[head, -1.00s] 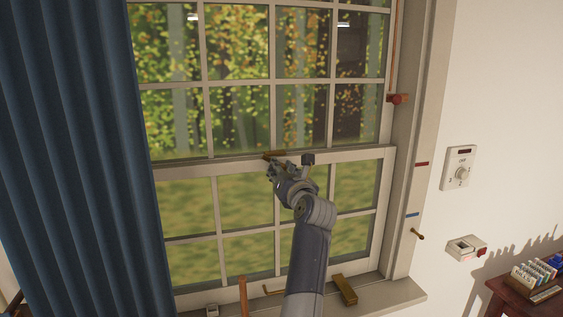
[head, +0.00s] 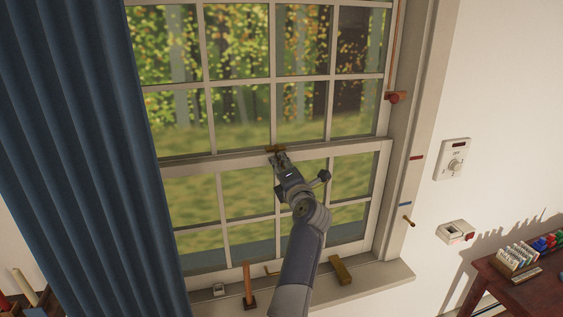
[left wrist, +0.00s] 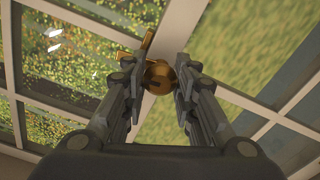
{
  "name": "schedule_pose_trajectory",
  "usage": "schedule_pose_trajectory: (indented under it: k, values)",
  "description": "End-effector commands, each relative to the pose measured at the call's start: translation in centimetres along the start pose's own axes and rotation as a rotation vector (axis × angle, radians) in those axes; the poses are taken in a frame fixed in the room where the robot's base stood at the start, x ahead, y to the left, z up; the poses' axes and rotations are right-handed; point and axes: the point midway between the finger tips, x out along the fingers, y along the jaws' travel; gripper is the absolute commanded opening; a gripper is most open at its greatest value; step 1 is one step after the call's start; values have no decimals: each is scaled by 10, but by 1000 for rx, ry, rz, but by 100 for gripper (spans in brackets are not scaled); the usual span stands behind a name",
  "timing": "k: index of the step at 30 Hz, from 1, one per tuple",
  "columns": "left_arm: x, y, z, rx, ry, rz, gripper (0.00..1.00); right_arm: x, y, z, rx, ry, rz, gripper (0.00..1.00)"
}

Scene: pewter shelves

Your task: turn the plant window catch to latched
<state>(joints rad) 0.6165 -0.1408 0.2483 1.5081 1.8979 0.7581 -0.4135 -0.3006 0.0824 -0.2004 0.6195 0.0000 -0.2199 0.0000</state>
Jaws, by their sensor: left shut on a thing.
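The window catch (head: 275,149) is a brass-coloured fitting on the meeting rail between the upper and lower sashes. In the left wrist view the catch (left wrist: 158,75) shows a round body with a lever pointing up and to the left. My left gripper (head: 278,157) is at the catch, its fingers on either side of the round brass body in the left wrist view (left wrist: 159,82). It is shut on the catch. The fingers hide part of the catch. My right gripper is not in view.
A blue curtain (head: 75,150) hangs at the left. A brass block (head: 341,270) and a wooden-handled tool (head: 248,288) are on the sill (head: 385,277). A wall dial (head: 454,161) and a wooden table (head: 500,283) are at the right.

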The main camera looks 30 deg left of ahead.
Motion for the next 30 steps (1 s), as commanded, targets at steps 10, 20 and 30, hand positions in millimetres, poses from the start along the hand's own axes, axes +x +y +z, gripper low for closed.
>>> schedule_pose_trajectory:
  k: [10, 20, 30]
  values:
    - [0, 2, 1, 106, -2, 5, 3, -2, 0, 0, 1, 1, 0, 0]
    - [1, 3, 1, 117, -2, 6, 3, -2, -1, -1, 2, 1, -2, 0]
    - [0, 2, 0, 116, -1, 4, 47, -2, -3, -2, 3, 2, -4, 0]
